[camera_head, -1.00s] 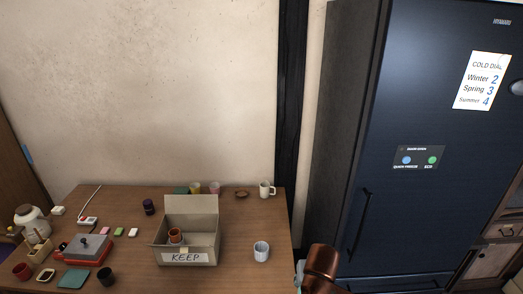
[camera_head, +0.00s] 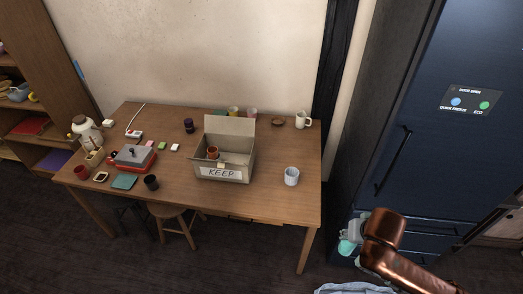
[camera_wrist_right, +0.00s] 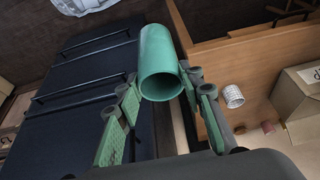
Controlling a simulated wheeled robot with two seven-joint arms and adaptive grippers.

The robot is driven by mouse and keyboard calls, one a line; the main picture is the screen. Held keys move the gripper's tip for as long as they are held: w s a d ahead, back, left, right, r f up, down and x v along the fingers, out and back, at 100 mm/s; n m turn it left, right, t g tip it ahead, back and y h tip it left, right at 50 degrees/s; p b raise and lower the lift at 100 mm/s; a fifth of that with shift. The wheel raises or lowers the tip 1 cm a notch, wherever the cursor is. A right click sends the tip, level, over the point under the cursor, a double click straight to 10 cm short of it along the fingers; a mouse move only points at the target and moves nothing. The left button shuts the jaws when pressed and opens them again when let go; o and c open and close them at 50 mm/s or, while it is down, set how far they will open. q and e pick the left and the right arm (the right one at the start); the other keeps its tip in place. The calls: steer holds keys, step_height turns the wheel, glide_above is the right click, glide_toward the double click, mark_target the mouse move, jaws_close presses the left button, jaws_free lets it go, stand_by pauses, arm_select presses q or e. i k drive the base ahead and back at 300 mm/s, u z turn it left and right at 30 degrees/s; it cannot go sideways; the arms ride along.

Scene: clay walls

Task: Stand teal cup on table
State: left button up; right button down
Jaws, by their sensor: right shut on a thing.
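The teal cup (camera_wrist_right: 158,65) is between the fingers of my right gripper (camera_wrist_right: 158,92), which is shut on it. Its open end faces the wrist camera. In the head view a little of the teal cup (camera_head: 346,248) shows below my right gripper (camera_head: 354,230), right of the table and in front of the fridge. The cup is held in the air, apart from the table. The wooden table (camera_head: 265,203) is left of the gripper and also shows in the wrist view (camera_wrist_right: 228,58). My left gripper is not in view.
A white cup (camera_head: 291,176) stands near the table's right end, beside the KEEP box (camera_head: 238,174). A white mug (camera_head: 302,119) stands at the back right. The dark fridge (camera_head: 425,140) is close on the right. Bare tabletop lies around the white cup and along the front right.

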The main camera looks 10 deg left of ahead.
mark_target(266, 180)
steer(key=k, duration=1.2)
steer(key=u, duration=0.25)
steer(key=i, duration=0.75)
steer(key=u, duration=1.15)
steer(key=i, duration=0.9)
steer(key=z, duration=0.95)
steer(key=i, duration=1.1)
steer(key=z, duration=0.5)
